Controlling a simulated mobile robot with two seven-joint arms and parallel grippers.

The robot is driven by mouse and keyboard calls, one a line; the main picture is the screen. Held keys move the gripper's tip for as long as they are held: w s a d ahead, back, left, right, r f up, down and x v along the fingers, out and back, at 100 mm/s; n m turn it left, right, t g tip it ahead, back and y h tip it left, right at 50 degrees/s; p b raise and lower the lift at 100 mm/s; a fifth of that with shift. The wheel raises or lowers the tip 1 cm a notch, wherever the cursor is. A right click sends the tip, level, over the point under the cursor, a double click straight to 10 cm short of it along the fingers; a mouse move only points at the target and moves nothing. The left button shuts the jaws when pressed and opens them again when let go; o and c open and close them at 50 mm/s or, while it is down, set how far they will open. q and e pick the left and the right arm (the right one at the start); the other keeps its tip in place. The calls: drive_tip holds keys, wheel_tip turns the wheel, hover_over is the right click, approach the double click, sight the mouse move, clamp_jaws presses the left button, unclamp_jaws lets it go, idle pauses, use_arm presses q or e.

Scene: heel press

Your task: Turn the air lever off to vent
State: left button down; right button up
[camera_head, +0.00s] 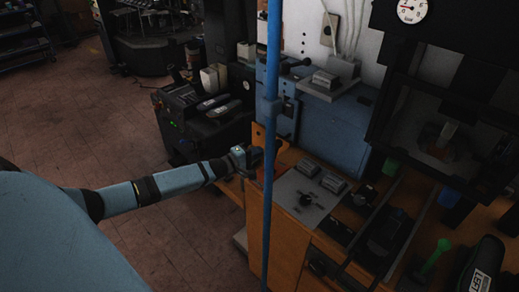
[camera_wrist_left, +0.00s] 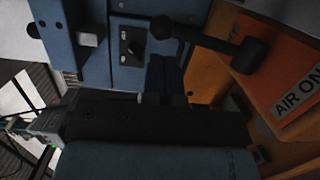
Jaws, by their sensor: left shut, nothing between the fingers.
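The black air lever shows in the left wrist view, with its arm (camera_wrist_left: 205,41) running from a ball knob at upper left to a thick hub at right. An orange plate beside it carries a label (camera_wrist_left: 298,97) reading "AIR ON". My left gripper (camera_wrist_left: 163,62) is shut and empty, its dark fingers just below the ball knob in the picture; I cannot tell whether they touch it. In the head view my left gripper (camera_head: 257,156) is at the left end of the wooden bench, by an orange plate (camera_head: 258,135). The lever is hard to make out there. My right gripper is out of view.
A blue vertical pole (camera_head: 270,85) crosses in front of the bench near my left gripper. A blue machine housing (camera_head: 335,125) stands behind, and a grey control panel (camera_head: 300,198) lies to the right. A dark press (camera_head: 450,95) with a gauge is farther right. Open floor (camera_head: 60,120) lies left.

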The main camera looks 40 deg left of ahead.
use_arm(q)
drive_tip(key=s+a+r, duration=0.2)
drive_tip(key=s, duration=0.5)
drive_tip(key=shift+s+r+b, duration=0.2)
drive_tip(key=shift+s+b, duration=0.1)
drive_tip(key=shift+a, duration=0.1)
